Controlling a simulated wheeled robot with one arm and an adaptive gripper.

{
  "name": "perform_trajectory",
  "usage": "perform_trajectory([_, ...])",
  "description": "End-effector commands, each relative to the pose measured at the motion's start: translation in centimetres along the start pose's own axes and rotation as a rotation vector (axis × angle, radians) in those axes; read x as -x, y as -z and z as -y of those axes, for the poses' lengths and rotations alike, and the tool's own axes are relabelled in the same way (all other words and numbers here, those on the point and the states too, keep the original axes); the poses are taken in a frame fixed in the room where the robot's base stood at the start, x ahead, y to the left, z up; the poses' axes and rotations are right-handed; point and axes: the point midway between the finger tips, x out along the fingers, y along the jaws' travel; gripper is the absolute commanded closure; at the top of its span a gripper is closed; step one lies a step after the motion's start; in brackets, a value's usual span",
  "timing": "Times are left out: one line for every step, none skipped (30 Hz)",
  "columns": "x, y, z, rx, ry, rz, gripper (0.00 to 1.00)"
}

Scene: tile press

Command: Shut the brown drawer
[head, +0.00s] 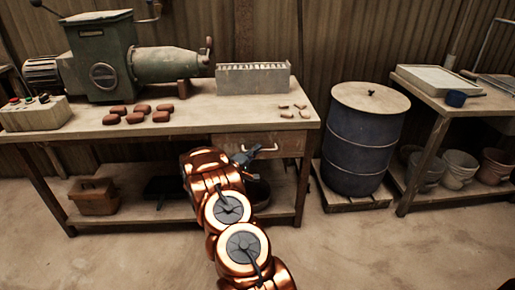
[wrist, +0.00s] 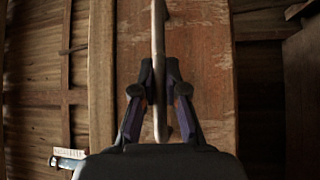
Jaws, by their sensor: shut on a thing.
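The brown drawer (head: 284,144) is set under the right part of the workbench top, with a pale bar handle (head: 265,149) on its front. In the wrist view the drawer's worn reddish-brown front (wrist: 205,75) fills the middle, and the handle (wrist: 159,60) runs up and down between my fingers. My gripper (head: 246,155) is at the left end of the handle. In the wrist view my gripper (wrist: 159,92) is shut on the handle. From these angles I cannot tell how far the drawer stands out.
The workbench (head: 210,118) carries a green machine (head: 103,62), brown blocks (head: 163,112), a grey slotted box (head: 252,78) and small pieces. A blue drum (head: 357,138) stands to the right on a pallet. A lower shelf (head: 130,212) holds a basket (head: 94,196). Floor in front is clear.

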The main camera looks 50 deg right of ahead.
Motion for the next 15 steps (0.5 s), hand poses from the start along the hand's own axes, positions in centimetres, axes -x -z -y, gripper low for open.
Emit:
perform_trajectory([-0.25,-0.12,0.13,-0.001,0.002,0.001,1.0])
perform_trajectory([-0.3,-0.16,0.13,-0.001,0.002,0.002,1.0])
perform_trajectory([-0.36,-0.23,0.12,-0.001,0.001,0.003,1.0])
perform_trajectory([-0.39,-0.27,0.12,-0.001,0.001,0.004,1.0])
perform_trajectory([-0.43,-0.31,0.11,-0.001,0.001,0.005,1.0])
perform_trajectory([-0.47,-0.37,0.08,-0.001,0.001,0.007,1.0])
perform_trajectory([-0.5,-0.41,0.08,-0.001,0.0,0.008,1.0])
perform_trajectory([-0.52,-0.44,0.07,-0.001,0.0,0.009,1.0])
perform_trajectory([-0.55,-0.48,0.05,-0.002,0.0,0.01,0.84])
perform_trajectory([-0.54,-0.49,0.05,-0.001,0.0,0.01,0.81])
perform_trajectory([-0.5,-0.46,0.03,-0.002,0.0,0.01,0.78])
perform_trajectory([-0.42,-0.39,0.02,-0.002,0.0,0.008,0.74])
perform_trajectory([-0.34,-0.29,0.0,-0.002,-0.001,0.007,0.71])
perform_trajectory([-0.3,-0.23,-0.01,-0.002,-0.001,0.006,0.68])
perform_trajectory([-0.28,-0.2,-0.02,-0.002,-0.001,0.005,0.64])
